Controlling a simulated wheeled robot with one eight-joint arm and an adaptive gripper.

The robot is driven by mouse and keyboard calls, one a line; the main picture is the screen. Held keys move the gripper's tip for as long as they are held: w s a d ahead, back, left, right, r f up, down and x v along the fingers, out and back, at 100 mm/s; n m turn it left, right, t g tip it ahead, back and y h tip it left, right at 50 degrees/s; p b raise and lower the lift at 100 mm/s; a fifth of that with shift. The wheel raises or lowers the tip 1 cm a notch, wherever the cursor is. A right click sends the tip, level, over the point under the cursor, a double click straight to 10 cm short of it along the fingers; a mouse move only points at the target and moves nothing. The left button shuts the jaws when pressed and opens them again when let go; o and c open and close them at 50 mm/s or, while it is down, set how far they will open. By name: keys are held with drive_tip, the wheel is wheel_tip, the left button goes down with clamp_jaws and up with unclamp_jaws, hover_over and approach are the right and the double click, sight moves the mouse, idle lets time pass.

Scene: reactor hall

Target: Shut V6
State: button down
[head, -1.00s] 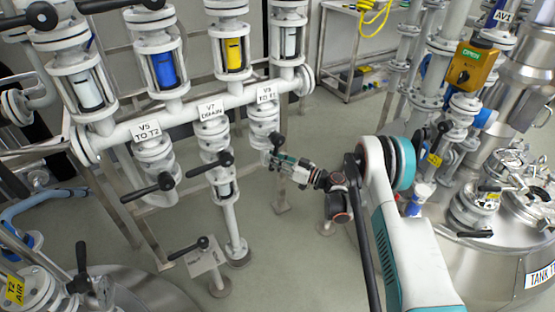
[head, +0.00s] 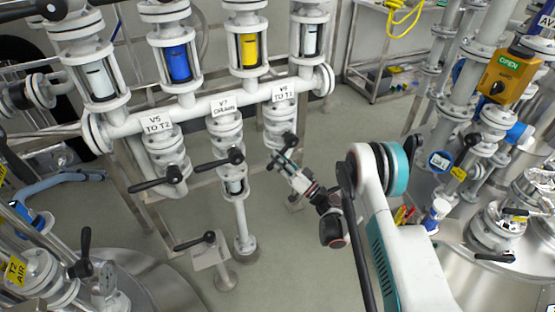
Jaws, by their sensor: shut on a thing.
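The V6 valve (head: 281,127) is a white flanged valve hanging from the white horizontal pipe at its right end. Its label, "V6 TO T1" (head: 284,90), is above it. Its black lever (head: 289,141) shows beside the lower part of the valve. My gripper (head: 279,160) is at this lever and shut on it, reaching in from the lower right. The jaws hide part of the lever, so its exact angle is hard to tell.
The V7 drain valve with its black lever (head: 220,161) is just left of V6. The V5 valve lever (head: 156,182) is further left. A small stand with a black lever (head: 196,241) is below. Tank equipment (head: 510,225) stands at right. Floor between is clear.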

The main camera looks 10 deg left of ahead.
drive_tip(key=c, duration=1.5)
unclamp_jaws()
drive_tip(key=shift+o, duration=0.2)
drive_tip(key=shift+r, duration=0.1)
